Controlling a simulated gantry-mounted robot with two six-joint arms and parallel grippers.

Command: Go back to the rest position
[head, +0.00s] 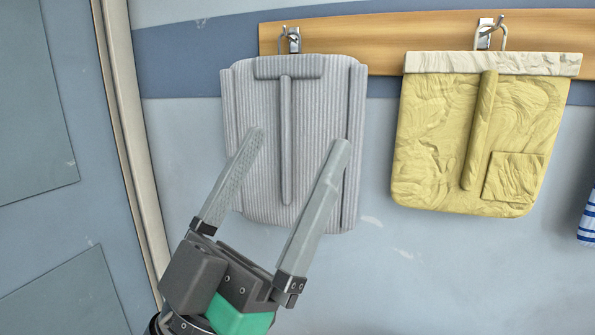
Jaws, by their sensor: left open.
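My left gripper (297,160) is raised in front of a grey ribbed cloth piece (265,105) that hangs on the wall. Its two long grey fingers stand wide apart with nothing between them. The fingertips overlap the lower half of the grey piece in the picture; I cannot tell whether they touch it. My right gripper is not in the head view.
A yellow cloth piece (430,140) with a cream top band hangs to the right. Both hang from metal hooks on a wooden rail (365,42). A blue-and-white striped cloth (588,222) shows at the right edge. A panelled door (45,225) stands at left.

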